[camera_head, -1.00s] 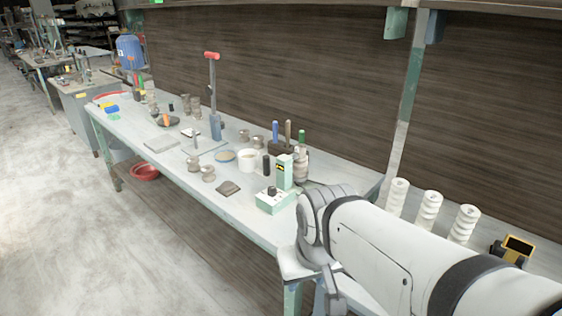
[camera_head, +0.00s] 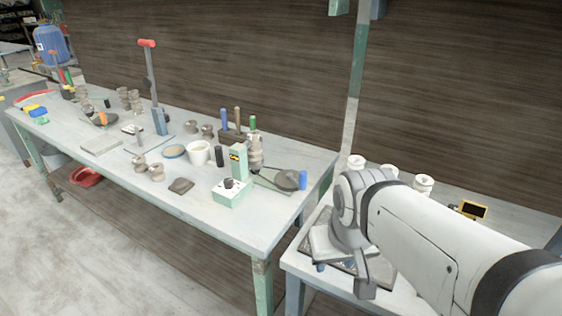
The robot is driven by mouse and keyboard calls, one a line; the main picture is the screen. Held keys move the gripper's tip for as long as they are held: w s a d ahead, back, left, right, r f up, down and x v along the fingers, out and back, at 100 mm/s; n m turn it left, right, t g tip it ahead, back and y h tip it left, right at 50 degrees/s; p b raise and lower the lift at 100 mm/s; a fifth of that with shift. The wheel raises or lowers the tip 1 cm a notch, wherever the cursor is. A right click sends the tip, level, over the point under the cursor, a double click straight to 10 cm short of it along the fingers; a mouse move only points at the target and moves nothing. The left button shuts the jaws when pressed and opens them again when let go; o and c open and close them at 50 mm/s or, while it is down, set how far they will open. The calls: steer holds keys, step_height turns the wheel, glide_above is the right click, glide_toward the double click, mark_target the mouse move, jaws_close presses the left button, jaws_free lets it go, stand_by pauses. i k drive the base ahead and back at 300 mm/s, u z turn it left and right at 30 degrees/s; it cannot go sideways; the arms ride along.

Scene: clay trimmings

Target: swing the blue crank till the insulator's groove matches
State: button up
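A brown ribbed insulator (camera_head: 256,152) stands upright just left of the disc, behind a pale green post. Its groove is too small here to compare with anything. My arm comes in from the lower right, over the side table, apart from the crank. I cannot make out my gripper's fingers; the gripper appears hidden behind or below my arm.
A pale green box with a black knob (camera_head: 229,192) stands in front of the insulator. White ribbed insulators (camera_head: 423,183) and a yellow-framed device (camera_head: 473,210) are on the side table (camera_head: 510,232). Several clay pieces, a white cup (camera_head: 198,153) and a red-handled lever (camera_head: 152,75) occupy the workbench.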

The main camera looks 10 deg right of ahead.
mark_target(290, 180)
steer(key=z, duration=2.4)
steer(key=k, duration=0.95)
steer(key=u, duration=1.7)
steer(key=i, duration=0.95)
steer(key=u, duration=0.05)
